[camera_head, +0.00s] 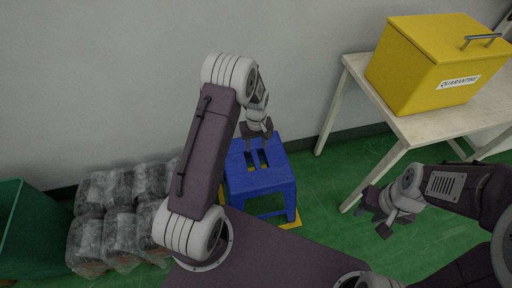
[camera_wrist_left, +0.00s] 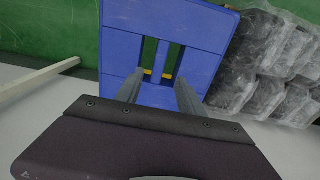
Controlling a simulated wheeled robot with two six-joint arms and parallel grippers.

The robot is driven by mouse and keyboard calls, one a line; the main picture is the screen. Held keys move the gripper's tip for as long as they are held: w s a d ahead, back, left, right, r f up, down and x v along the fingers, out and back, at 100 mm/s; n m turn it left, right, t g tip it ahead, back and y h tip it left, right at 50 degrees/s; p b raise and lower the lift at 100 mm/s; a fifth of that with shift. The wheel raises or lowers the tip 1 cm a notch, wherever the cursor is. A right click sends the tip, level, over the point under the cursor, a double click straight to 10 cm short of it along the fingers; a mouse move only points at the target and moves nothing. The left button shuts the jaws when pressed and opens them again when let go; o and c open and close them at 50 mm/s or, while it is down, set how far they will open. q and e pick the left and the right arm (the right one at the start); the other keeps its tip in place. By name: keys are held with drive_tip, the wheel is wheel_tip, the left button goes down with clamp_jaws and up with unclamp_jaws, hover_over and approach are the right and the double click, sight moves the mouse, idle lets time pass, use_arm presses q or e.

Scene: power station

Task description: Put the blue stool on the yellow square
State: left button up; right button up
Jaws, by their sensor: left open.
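The blue stool (camera_head: 272,183) stands upright on the floor against the wall side, with two slots in its seat. The yellow square (camera_head: 291,222) shows at the stool's base; most of it is hidden under the stool. In the left wrist view, yellow shows through the slots of the stool (camera_wrist_left: 205,28). My left gripper (camera_head: 258,151) is over the seat. Its fingers (camera_wrist_left: 158,88) are apart, near the two slots, with the bar between the slots lying between them; whether they touch it I cannot tell. My right gripper (camera_head: 376,213) is open and empty, right of the stool.
A white table (camera_head: 440,126) carrying a yellow quarantine box (camera_head: 430,65) stands at the right. Several plastic-wrapped dark bundles (camera_head: 118,212) and a green bin (camera_head: 28,228) are at the left. The wall is close behind the stool. Green floor is free between stool and table.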

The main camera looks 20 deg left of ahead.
use_arm(q)
drive_tip(key=s+d+r+m+t, duration=0.15)
drive_tip(key=s+r+m, duration=0.25)
drive_tip(key=s+r, duration=0.4)
drive_tip(key=s+d+r+m, duration=0.3)
drive_tip(key=s+r, duration=0.2)
drive_tip(key=s, duration=0.4)
wheel_tip(320, 180, up, 23)
drive_tip(key=p, duration=2.2)
drive_tip(key=shift+f, duration=0.15)
drive_tip(key=shift+s+a, duration=0.1)
drive_tip(key=shift+s, duration=0.05)
